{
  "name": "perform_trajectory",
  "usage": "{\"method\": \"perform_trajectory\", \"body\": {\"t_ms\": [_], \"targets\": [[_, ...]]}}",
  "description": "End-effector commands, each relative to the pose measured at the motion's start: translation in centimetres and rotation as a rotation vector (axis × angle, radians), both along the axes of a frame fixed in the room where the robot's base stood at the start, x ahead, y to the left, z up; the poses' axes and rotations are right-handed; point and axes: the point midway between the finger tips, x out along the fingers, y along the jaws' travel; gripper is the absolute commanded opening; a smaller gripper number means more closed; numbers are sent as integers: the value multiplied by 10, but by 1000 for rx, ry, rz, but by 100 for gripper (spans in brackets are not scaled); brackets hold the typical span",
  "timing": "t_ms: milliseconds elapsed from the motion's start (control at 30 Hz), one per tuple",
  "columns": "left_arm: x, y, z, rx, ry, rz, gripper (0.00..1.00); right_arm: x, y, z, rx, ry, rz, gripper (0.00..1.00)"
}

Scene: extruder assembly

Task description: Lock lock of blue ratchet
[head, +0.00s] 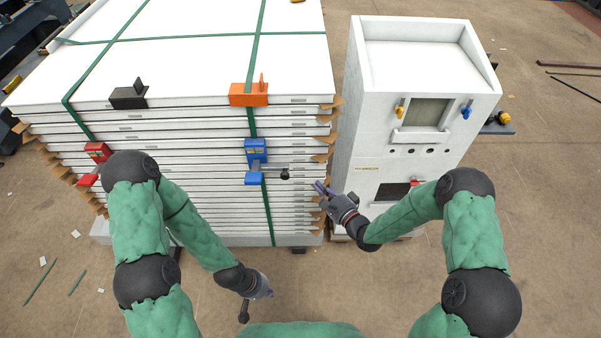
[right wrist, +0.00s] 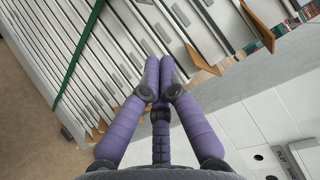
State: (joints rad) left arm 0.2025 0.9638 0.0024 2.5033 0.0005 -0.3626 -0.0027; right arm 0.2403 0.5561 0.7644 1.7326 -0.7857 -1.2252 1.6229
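The blue ratchet (head: 256,148) sits on the green strap at the front of the stacked white panels. Its lower blue part is below, and a grey lever with a black knob (head: 285,174) sticks out to the right. My right gripper (head: 320,188) is right of and slightly below the knob, apart from it, in front of the stack's right edge. In the right wrist view its purple fingers (right wrist: 160,66) are together at the tips, with nothing visible between them. The ratchet is not in that view. My left gripper (head: 266,292) hangs low before the stack; its fingers are too small to read.
The panel stack (head: 200,75) also bears an orange ratchet (head: 249,97), a black one (head: 128,97) and a red one (head: 97,151). Brown corner pieces (right wrist: 258,26) jut from its right edge. A white machine (head: 372,120) stands close on the right. The floor in front is mostly clear.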

Motion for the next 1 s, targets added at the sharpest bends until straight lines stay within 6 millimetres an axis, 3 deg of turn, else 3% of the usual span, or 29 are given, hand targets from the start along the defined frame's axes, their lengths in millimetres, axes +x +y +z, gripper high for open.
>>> {"method": "perform_trajectory", "body": {"t_ms": [467,900,1000], "targets": [[0,0,-3,0,0,0,0,10,7,-3,-2,2,1,0],[0,0,-18,0,0,0,0,75,51,-11,-2,1,2,0],[0,0,-19,0,0,0,0,79,60,-10,-1,5,2,0]]}}
